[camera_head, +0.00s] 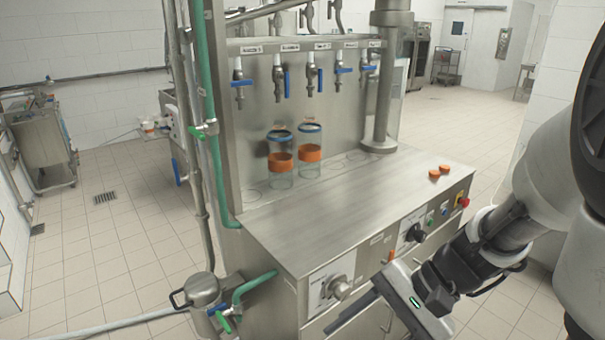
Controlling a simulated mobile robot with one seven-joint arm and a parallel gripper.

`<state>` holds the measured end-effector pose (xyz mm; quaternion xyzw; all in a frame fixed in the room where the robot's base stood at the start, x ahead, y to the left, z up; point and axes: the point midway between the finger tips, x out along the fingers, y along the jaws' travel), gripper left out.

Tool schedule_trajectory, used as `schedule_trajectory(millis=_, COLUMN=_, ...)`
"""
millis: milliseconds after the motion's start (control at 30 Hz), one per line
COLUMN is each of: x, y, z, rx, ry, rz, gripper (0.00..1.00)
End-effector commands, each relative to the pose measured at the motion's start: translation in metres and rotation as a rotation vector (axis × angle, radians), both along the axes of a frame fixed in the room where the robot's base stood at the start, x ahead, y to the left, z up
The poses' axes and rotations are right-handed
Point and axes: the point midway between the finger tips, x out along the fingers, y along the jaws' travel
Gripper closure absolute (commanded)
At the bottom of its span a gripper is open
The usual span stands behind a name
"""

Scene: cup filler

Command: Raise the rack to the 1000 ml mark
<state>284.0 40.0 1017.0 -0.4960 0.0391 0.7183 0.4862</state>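The steel filling machine (330,220) stands ahead of me. No part is clearly readable as the rack or as a 1000 ml mark; the labels are too small to read. A round metal knob (341,288) sits on a pale plate at the left of the front panel. A black rotary knob (414,233) sits further right. A small orange piece (391,256) shows at the front edge, partly behind my gripper. My gripper (348,314) is in front of the panel, to the right of and below the metal knob, with no contact visible. Its fingers overlap, so their opening is unclear.
Two clear containers with orange bands (281,160) (310,153) stand under a row of taps (311,78). Two orange caps (439,171) lie on the right of the bare worktop. A red button (463,202) sits at the panel's right. Pipes and a metal canister (203,291) stand left.

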Motion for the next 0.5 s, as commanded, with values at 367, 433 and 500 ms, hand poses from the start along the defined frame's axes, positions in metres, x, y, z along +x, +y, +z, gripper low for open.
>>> schedule_trajectory(millis=367, x=0.078, y=-0.086, z=-0.13, rx=0.818, ry=0.124, rz=-0.842, gripper=0.45)
schedule_trajectory(millis=433, x=0.085, y=-0.111, z=-0.146, rx=0.899, ry=0.098, rz=-0.959, gripper=0.45)
schedule_trajectory(millis=500, x=0.088, y=-0.13, z=-0.156, rx=0.953, ry=0.074, rz=-1.044, gripper=0.45)
